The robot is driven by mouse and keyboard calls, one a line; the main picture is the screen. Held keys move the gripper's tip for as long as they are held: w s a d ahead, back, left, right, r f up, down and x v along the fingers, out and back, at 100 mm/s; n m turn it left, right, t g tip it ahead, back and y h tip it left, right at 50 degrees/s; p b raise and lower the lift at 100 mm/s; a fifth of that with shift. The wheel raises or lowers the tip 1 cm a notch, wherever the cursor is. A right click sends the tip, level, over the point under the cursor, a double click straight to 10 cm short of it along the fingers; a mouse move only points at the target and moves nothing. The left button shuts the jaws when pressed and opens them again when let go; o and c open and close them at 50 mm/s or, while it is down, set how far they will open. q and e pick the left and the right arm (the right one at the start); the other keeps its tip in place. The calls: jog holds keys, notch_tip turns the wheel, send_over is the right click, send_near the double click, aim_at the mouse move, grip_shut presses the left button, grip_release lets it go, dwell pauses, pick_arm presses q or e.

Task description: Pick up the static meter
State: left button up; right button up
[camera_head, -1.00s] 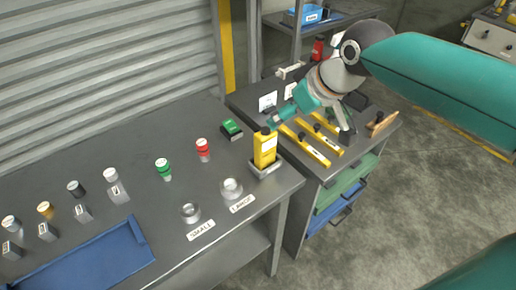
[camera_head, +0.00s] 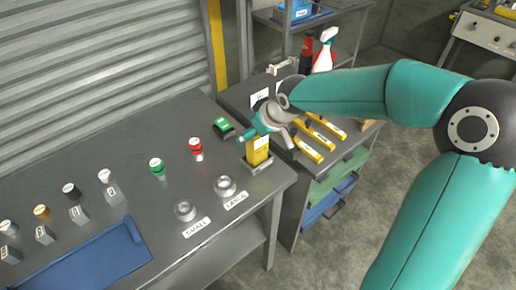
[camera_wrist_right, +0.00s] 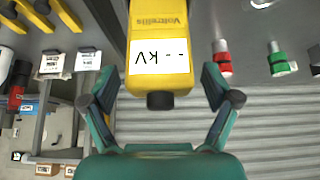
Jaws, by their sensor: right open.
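The static meter (camera_head: 257,152) is a yellow box with a white display panel, standing upright in a grey holder (camera_head: 256,166) at the right end of the grey bench. In the right wrist view the meter (camera_wrist_right: 160,45) shows "kV" on its panel and a dark knob at its near end. My right gripper (camera_head: 252,136) is at the meter's upper part, partly covering it in the head view. In the wrist view the right gripper (camera_wrist_right: 168,92) is open, its fingers on either side of the meter with visible gaps. My left gripper is not seen.
A blue tray (camera_head: 90,258) lies at left. Yellow tools (camera_head: 325,126) lie on the adjoining cabinet.

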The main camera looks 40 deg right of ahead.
jog(key=shift+x, duration=0.75)
grip_shut()
